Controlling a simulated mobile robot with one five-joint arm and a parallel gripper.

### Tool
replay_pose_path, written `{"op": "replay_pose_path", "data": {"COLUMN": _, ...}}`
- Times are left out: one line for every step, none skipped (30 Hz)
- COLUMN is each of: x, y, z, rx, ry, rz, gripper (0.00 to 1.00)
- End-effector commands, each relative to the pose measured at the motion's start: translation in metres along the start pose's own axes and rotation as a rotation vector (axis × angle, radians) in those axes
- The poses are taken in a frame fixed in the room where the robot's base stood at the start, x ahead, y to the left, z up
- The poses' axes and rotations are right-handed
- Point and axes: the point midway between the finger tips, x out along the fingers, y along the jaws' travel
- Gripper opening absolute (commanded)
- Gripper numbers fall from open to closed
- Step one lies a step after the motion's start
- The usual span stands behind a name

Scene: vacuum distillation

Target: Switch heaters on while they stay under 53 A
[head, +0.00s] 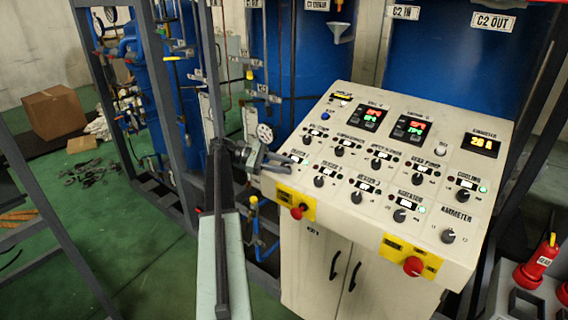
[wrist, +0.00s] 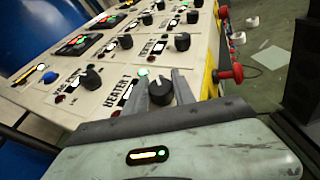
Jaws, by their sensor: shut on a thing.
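The control panel (head: 345,110) slopes up in front of me. My gripper (head: 286,163) is at its left edge. In the wrist view, my gripper (wrist: 166,90) is shut on the black HEATER 1 knob (wrist: 160,93), with a finger on either side. A green lamp (wrist: 143,72) glows beside that knob. The heater 2 knob (head: 319,181) and heater 3 knob (head: 356,197) sit further right in the same row. The ammeter display (head: 480,143) shows orange digits that look like 20 A, hard to read. In the head view my gripper hides the heater 1 knob.
The agitator knob (head: 400,215), cooling knob (head: 463,195) and ammeter knob (head: 448,236) are further right. Red stop buttons (head: 413,266) (head: 298,212) project from the panel's front on yellow plates. Grey frame posts (head: 175,110) and blue columns (head: 300,60) stand behind and left.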

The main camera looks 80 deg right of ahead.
Motion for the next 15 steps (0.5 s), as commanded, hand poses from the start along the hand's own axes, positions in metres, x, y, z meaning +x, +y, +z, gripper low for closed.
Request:
{"op": "replay_pose_path", "data": {"x": -0.0009, "y": 0.0035, "z": 0.0017, "rx": 0.008, "ry": -0.001, "rz": -0.018, "gripper": 0.0}}
{"op": "replay_pose_path", "data": {"x": -0.0007, "y": 0.0033, "z": 0.0015, "rx": 0.012, "ry": -0.001, "rz": -0.029, "gripper": 0.0}}
{"op": "replay_pose_path", "data": {"x": -0.0005, "y": 0.0028, "z": 0.0013, "rx": 0.018, "ry": 0.0, "rz": -0.044, "gripper": 0.0}}
{"op": "replay_pose_path", "data": {"x": -0.0003, "y": 0.0025, "z": 0.0012, "rx": 0.022, "ry": 0.001, "rz": -0.054, "gripper": 0.0}}
{"op": "replay_pose_path", "data": {"x": -0.0001, "y": 0.0024, "z": 0.0011, "rx": 0.025, "ry": 0.001, "rz": -0.062, "gripper": 0.0}}
{"op": "replay_pose_path", "data": {"x": 0.0, "y": 0.0022, "z": 0.001, "rx": 0.029, "ry": 0.001, "rz": -0.071, "gripper": 0.0}}
{"op": "replay_pose_path", "data": {"x": 0.0002, "y": 0.0019, "z": 0.001, "rx": 0.031, "ry": 0.001, "rz": -0.077, "gripper": 0.0}}
{"op": "replay_pose_path", "data": {"x": 0.0003, "y": 0.0016, "z": 0.0009, "rx": 0.033, "ry": 0.001, "rz": -0.083, "gripper": 0.0}}
{"op": "replay_pose_path", "data": {"x": 0.0003, "y": 0.0013, "z": 0.0008, "rx": 0.035, "ry": 0.001, "rz": -0.089, "gripper": 0.0}}
{"op": "replay_pose_path", "data": {"x": 0.0004, "y": 0.0011, "z": 0.0007, "rx": 0.037, "ry": 0.002, "rz": -0.093, "gripper": 0.0}}
{"op": "replay_pose_path", "data": {"x": 0.0005, "y": 0.0009, "z": 0.0005, "rx": 0.038, "ry": 0.002, "rz": -0.096, "gripper": 0.0}}
{"op": "replay_pose_path", "data": {"x": 0.0006, "y": 0.0007, "z": 0.0004, "rx": 0.039, "ry": 0.002, "rz": -0.099, "gripper": 0.0}}
{"op": "replay_pose_path", "data": {"x": 0.0007, "y": 0.0005, "z": 0.0003, "rx": 0.04, "ry": 0.003, "rz": -0.1, "gripper": 0.0}}
{"op": "replay_pose_path", "data": {"x": 0.0007, "y": 0.0004, "z": 0.0002, "rx": 0.04, "ry": 0.003, "rz": -0.101, "gripper": 0.0}}
{"op": "replay_pose_path", "data": {"x": 0.0007, "y": 0.0003, "z": 0.0001, "rx": 0.041, "ry": 0.003, "rz": -0.102, "gripper": 0.0}}
